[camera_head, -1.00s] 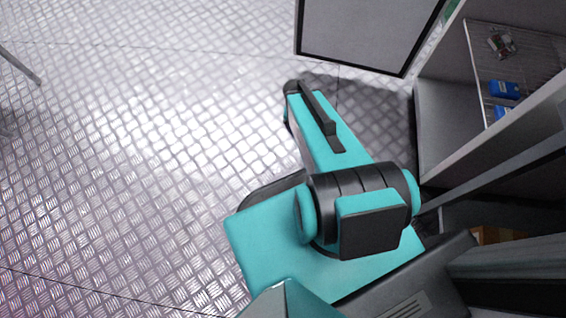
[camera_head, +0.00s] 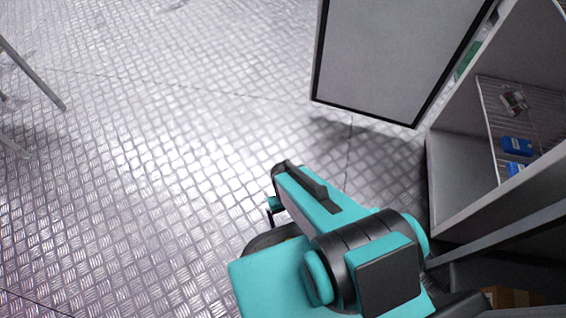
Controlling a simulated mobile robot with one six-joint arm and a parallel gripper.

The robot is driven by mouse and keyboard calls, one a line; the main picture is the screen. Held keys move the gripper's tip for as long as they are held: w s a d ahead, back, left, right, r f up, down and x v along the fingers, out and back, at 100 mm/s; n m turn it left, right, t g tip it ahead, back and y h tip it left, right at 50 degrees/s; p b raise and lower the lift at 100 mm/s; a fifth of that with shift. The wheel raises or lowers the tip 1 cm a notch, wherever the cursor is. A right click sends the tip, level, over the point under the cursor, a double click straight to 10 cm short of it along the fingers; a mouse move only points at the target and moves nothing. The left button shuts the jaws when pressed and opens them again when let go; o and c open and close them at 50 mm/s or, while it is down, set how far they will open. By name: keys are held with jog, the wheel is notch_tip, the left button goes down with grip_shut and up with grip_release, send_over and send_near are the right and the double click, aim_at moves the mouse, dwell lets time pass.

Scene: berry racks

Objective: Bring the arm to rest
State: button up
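My teal and black arm is folded over my base at the bottom centre of the head view. Its upper link slopes up and left from a large black joint. A small teal and dark piece, which looks like part of my gripper (camera_head: 272,211), shows at the left of the link's far end. The rest of it is hidden behind the arm, so its fingers cannot be made out. I see nothing held.
An open cabinet (camera_head: 476,194) stands at the right, close to my arm. Its door (camera_head: 385,55) is swung out above. A wire shelf (camera_head: 549,108) inside holds blue boxes (camera_head: 516,145). Metal legs (camera_head: 34,75) stand at far left. The floor between is clear.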

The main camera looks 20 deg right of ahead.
notch_tip(320, 180, up, 42)
jog(key=s+p, duration=0.1)
jog(key=p, duration=4)
jog(key=shift+g, duration=0.3)
jog(key=shift+s+d, duration=0.1)
jog(key=f+b, duration=0.4)
jog(key=shift+s+f+b, duration=0.2)
jog(key=shift+f+b, duration=0.15)
jog(key=shift+f, duration=0.05)
